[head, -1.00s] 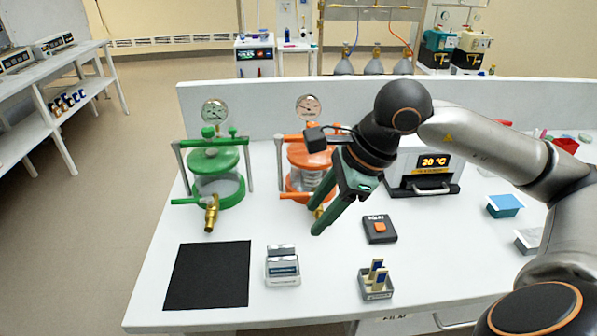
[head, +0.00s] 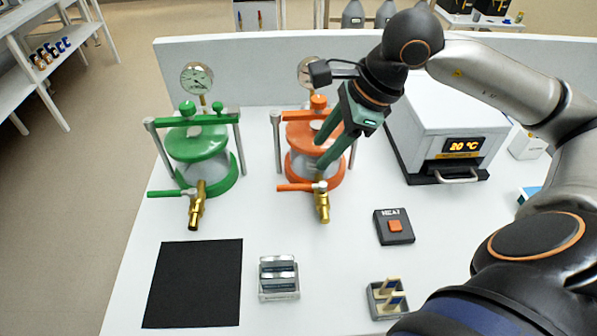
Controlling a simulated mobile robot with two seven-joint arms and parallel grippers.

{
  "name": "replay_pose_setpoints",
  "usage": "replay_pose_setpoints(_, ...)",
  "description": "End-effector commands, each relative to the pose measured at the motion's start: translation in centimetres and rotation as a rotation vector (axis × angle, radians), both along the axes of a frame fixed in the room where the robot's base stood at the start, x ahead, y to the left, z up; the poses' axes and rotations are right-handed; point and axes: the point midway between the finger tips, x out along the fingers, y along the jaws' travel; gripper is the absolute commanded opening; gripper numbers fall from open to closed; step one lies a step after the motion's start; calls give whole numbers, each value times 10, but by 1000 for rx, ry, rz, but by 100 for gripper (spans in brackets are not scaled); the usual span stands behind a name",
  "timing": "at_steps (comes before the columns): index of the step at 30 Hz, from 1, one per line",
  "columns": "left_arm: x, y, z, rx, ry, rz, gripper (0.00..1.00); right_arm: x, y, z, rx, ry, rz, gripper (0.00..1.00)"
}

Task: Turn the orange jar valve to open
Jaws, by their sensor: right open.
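The orange jar (head: 300,170) stands on the white bench in the middle, with an orange lid and clamp and a round gauge behind it, partly hidden by my arm. Its valve is at the front low on the jar: an orange handle (head: 292,187) points left, above a brass spout (head: 322,208) pointing toward the bench front. My right gripper (head: 322,160) is open, its dark green fingers angled down in front of the jar, tips close above the valve. I cannot tell whether they touch it. My left gripper is out of view.
A green jar (head: 200,150) with its own valve stands to the left. A white heater box (head: 450,125) reading 20 °C is at the right. A black mat (head: 193,283), a grey rack (head: 278,279), a button box (head: 394,227) and a small holder (head: 385,299) lie in front.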

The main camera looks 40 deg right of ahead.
Motion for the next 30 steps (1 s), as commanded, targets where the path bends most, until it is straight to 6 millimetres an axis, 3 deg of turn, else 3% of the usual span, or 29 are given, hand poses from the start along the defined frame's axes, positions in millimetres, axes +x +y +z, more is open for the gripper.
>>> replay_pose_setpoints(15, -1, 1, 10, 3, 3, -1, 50, 33, 23, -87, 3, 4, 1, 48)
replay_pose_setpoints(21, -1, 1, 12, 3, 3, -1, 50, 39, 27, -103, 2, 2, 1, 48)
replay_pose_setpoints(30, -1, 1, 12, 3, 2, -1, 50, 40, 27, -106, 0, 1, 2, 48)
